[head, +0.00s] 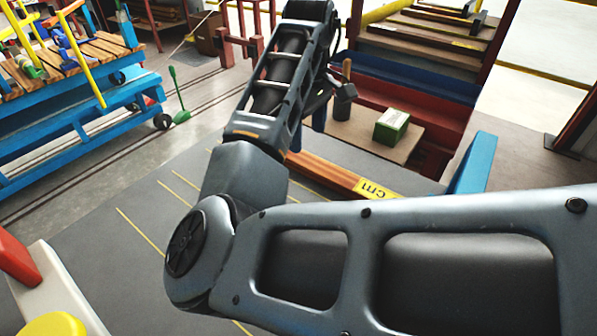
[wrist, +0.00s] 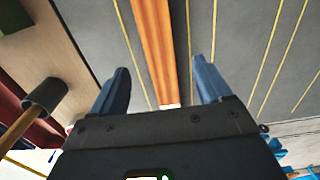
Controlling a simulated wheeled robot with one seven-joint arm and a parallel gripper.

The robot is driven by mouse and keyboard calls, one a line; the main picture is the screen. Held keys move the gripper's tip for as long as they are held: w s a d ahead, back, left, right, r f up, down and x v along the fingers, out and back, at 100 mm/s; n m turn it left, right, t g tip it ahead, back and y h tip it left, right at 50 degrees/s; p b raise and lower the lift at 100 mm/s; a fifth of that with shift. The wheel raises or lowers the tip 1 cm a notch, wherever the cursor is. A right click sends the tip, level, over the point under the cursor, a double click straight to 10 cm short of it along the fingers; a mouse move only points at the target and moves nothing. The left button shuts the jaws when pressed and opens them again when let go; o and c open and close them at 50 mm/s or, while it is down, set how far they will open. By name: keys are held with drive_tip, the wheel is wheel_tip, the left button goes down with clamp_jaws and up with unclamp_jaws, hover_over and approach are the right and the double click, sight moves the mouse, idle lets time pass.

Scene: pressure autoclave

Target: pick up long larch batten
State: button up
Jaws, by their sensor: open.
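The long larch batten (wrist: 154,45) is an orange-brown wooden strip on the grey, yellow-lined surface. In the wrist view it runs from the top edge down between my fingers, with a pale end near the gripper body. My gripper (wrist: 161,66) is open, with one blue finger on each side of the batten and visible gaps on both sides. I cannot tell the height between fingers and batten. In the head view part of the batten (head: 322,173) shows beyond my arm, which hides the rest and most of the gripper.
A mallet (head: 344,97) and a green box (head: 391,125) are on a brown board behind. A blue upright piece (head: 474,163) stands at right. A blue wheeled cart (head: 75,115) is at left.

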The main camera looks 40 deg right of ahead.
sight(308, 160)
wheel_tip(308, 160, down, 8)
drive_tip(key=shift+s+d+r, duration=0.1)
drive_tip(key=shift+s+r, duration=0.05)
drive_tip(key=shift+r, duration=0.1)
drive_tip(key=c, duration=1.4)
drive_tip(key=shift+c, duration=0.2)
drive_tip(key=shift+r, duration=0.15)
